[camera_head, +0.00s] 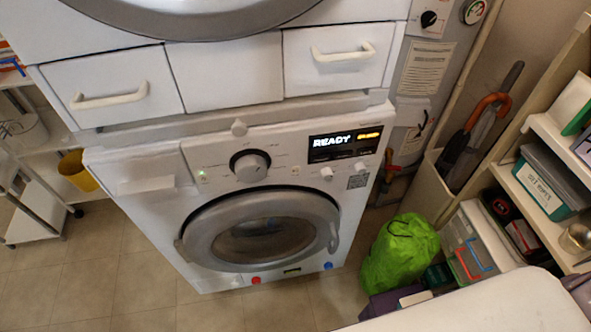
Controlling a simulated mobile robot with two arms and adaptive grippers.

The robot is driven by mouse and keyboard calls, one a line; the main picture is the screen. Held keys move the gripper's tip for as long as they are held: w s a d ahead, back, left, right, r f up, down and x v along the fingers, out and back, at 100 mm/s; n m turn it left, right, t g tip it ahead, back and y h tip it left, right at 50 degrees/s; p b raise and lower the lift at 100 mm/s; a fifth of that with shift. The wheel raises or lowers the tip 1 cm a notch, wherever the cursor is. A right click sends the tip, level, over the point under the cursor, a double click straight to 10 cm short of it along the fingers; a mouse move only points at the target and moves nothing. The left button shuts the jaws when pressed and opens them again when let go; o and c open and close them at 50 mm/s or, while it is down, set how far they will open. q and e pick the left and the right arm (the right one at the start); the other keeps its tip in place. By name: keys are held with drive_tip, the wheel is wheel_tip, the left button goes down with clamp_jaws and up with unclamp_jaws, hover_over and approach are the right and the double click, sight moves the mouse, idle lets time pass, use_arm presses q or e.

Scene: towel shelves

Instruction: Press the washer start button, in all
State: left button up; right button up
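The white washer (168,217) stands in the middle, with its round grey door (197,226) shut. Its panel has a grey dial (251,167) and a lit black display (345,144) reading "READY", with yellow text beside it that is too small to read. Two small white buttons (326,173) sit below the display. A green light (202,176) glows left of the dial. I cannot tell which control is the start button. Neither of my grippers is in view.
Another machine with drawers (112,98) is stacked above the washer. A green bag (399,255) stands on the floor to the right, next to shelves with boxes (545,185). A pale surface (490,305) fills the bottom right. Tiled floor (110,270) is clear at left.

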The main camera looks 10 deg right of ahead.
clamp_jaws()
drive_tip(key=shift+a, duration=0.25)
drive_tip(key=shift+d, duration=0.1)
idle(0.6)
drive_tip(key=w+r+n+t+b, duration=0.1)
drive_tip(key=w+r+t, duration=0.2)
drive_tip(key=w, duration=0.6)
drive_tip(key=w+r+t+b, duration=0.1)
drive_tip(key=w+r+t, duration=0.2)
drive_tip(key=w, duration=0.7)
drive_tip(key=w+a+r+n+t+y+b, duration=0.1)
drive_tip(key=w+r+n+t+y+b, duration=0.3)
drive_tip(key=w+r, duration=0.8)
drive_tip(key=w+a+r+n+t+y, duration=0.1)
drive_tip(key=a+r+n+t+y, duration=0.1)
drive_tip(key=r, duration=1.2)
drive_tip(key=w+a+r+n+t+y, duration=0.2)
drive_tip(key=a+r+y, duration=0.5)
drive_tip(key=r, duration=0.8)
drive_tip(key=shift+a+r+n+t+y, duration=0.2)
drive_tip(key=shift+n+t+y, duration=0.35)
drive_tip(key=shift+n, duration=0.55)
